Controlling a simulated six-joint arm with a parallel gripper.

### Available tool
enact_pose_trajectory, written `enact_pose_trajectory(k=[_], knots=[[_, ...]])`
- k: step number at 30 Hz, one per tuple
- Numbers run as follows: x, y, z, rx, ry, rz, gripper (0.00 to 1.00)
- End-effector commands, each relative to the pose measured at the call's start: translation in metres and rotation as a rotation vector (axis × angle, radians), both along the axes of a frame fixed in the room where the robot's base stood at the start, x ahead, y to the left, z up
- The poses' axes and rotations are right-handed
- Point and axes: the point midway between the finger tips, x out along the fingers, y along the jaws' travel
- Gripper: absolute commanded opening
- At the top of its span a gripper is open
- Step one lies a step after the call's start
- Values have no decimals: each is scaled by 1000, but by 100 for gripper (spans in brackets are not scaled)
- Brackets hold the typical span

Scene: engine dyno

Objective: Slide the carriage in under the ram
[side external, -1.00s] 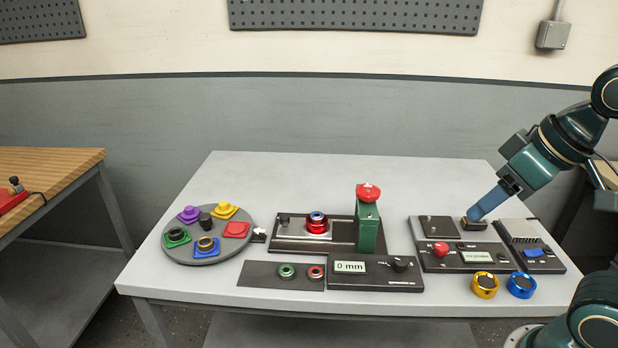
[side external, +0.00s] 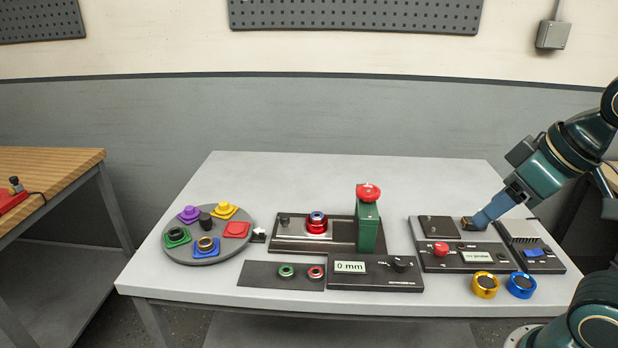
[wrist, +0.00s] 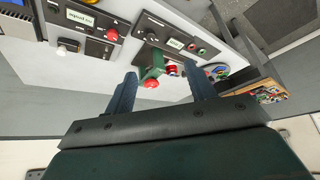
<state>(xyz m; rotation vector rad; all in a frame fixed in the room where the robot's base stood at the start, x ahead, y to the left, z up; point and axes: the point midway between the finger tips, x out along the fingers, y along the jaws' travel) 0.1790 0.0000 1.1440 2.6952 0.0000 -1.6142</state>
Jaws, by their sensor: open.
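The carriage (side external: 298,232), a bright silver plate bearing a red ring-shaped part with a blue-and-silver top (side external: 317,222), sits on the dark base left of the press. The ram's green column (side external: 368,232) with its red cap (side external: 368,193) stands to the right, with a gap between it and the red part. In the wrist view the green column (wrist: 152,66) and the red part (wrist: 171,70) show between my fingers, farther off.
A round grey turntable (side external: 208,256) with several coloured pieces stands at the left. A control box reading "0 mm" (side external: 350,267) is in front of the press. Gold and blue rings (side external: 485,285) lie at the front right. The table behind the press is clear.

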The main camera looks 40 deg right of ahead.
Motion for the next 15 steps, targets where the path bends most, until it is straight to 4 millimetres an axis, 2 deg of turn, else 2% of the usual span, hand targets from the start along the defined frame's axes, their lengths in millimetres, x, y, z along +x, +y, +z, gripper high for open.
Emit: enact_pose_trajectory(k=[8,10,15], knots=[[0,0,0,0,0,0,55],[0,0,0,0,0,0,45],[5,0,2,0,1,0,45]])
